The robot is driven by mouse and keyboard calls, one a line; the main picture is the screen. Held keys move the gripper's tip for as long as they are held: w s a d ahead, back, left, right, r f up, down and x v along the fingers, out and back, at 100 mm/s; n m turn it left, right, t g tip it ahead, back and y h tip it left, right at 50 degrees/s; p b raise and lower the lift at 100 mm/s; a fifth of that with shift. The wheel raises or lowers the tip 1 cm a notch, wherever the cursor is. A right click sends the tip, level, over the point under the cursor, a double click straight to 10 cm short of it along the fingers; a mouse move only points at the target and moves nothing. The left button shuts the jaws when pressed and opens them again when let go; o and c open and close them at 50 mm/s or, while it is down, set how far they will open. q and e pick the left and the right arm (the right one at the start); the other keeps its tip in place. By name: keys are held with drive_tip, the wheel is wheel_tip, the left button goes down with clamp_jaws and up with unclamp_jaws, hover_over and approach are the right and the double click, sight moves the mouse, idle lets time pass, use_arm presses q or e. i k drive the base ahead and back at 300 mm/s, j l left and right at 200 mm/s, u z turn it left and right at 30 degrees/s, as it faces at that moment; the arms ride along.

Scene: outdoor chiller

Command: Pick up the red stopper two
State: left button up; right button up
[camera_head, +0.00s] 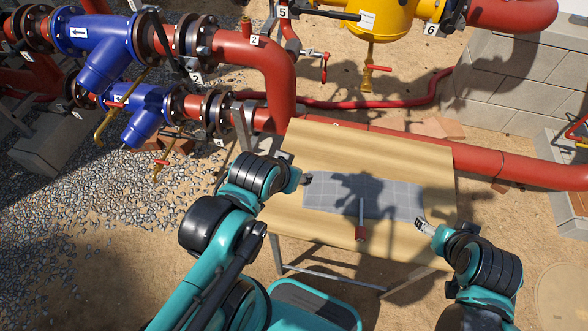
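A small red plug-like piece (247,26) stands upright on the big red pipe at the top, beside a tag marked 2. I cannot tell for sure that it is the red stopper two. A grey rod with a red end (360,233) lies on the wooden table, partly over the grey mat. My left gripper (308,179) is over the table at the mat's upper left corner. My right gripper (419,223) is at the mat's lower right. Both are apart from the rod and the red piece. Their fingers are too small to read.
The wooden table (300,150) carries a flat grey gridded mat (400,195). Red pipe (470,160) runs just behind the table. Blue valve bodies (97,35) stand at upper left, a yellow one (385,15) at the top. Gravel (90,190) lies at left.

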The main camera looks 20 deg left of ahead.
sight(360, 235)
drive_tip(key=k+l+u, duration=0.15)
drive_tip(key=u, duration=0.35)
drive_tip(key=k+l+u, duration=0.2)
drive_tip(key=u, duration=0.25)
drive_tip(key=k+u, duration=0.25)
drive_tip(key=u, duration=0.25)
